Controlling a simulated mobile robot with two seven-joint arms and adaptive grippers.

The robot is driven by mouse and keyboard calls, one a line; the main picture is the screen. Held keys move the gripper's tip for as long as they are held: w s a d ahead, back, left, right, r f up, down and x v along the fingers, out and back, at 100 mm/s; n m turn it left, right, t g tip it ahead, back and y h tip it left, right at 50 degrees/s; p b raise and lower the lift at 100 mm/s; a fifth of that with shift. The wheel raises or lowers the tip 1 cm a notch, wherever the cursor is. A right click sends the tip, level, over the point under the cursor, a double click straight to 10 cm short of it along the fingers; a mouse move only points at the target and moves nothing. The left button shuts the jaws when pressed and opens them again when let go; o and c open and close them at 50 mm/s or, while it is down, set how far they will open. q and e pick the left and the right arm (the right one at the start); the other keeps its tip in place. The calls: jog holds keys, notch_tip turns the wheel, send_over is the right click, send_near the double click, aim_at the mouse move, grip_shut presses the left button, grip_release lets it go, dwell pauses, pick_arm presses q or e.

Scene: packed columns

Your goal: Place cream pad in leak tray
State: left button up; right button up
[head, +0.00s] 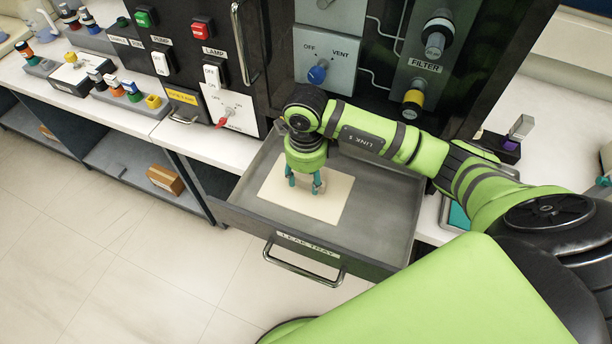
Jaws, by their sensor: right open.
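The cream pad (334,203) lies flat on the floor of the leak tray (385,212), a grey pulled-out drawer with a "LEAK TRAY" label on its front. The pad is in the left and middle part of the tray, apart from the front wall. My right gripper (304,188) points down over the pad with its teal fingers spread and nothing between them. Whether the fingertips touch the pad I cannot tell. The gripper and arm hide the pad's back part. My left gripper is not in view.
The black panel behind the tray carries a blue vent knob (317,74), a red switch (202,29) and a filter unit (413,101). A white counter (215,145) with small parts runs left. A brown box (166,179) sits on the lower shelf.

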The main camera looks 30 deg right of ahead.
aim_at(306, 181)
notch_tip(306, 181, up, 11)
jog(key=p, duration=0.6)
jog(key=shift+f, duration=0.1)
